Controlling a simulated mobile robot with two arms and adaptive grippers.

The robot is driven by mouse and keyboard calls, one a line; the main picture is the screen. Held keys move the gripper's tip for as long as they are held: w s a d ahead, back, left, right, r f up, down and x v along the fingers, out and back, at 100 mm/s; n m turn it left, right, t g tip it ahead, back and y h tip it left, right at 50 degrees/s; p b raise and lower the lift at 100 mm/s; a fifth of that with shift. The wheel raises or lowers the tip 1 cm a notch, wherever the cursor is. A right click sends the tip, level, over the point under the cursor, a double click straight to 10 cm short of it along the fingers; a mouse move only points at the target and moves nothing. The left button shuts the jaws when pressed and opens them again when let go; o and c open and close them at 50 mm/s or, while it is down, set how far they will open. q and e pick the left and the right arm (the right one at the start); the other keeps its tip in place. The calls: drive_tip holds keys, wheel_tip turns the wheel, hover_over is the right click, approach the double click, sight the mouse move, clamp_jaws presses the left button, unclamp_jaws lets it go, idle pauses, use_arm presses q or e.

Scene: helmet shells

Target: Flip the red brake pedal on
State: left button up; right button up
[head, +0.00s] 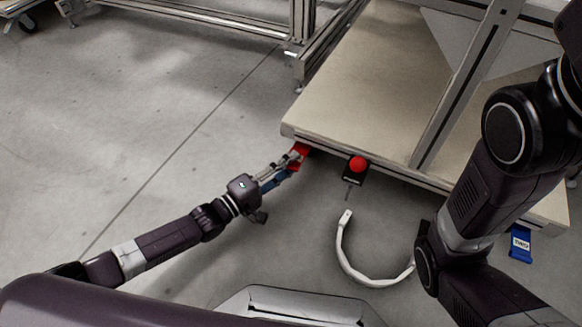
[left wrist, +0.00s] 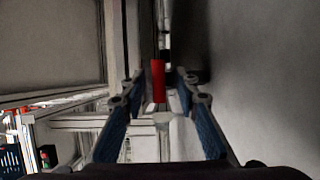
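The red brake pedal (head: 302,149) is at the near left corner of the table, under its edge, partly hidden by my left gripper. My left gripper (head: 285,168) reaches up to it from the lower left. In the left wrist view the pedal is an upright red bar (left wrist: 158,82) between the fingertips of the left gripper (left wrist: 160,88). The fingers with blue pads stand apart, one on each side of the bar, with gaps visible. Whether a fingertip touches it I cannot tell.
The wooden table (head: 360,90) lies just above the pedal. A red button on a black box (head: 357,166) hangs at its front edge. The grey floor on the left is clear.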

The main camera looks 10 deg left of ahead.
use_arm(q)
drive_tip(key=shift+w+d, duration=0.2)
drive_tip(key=shift+w, duration=0.1)
drive_tip(key=shift+c, duration=0.7)
clamp_jaws()
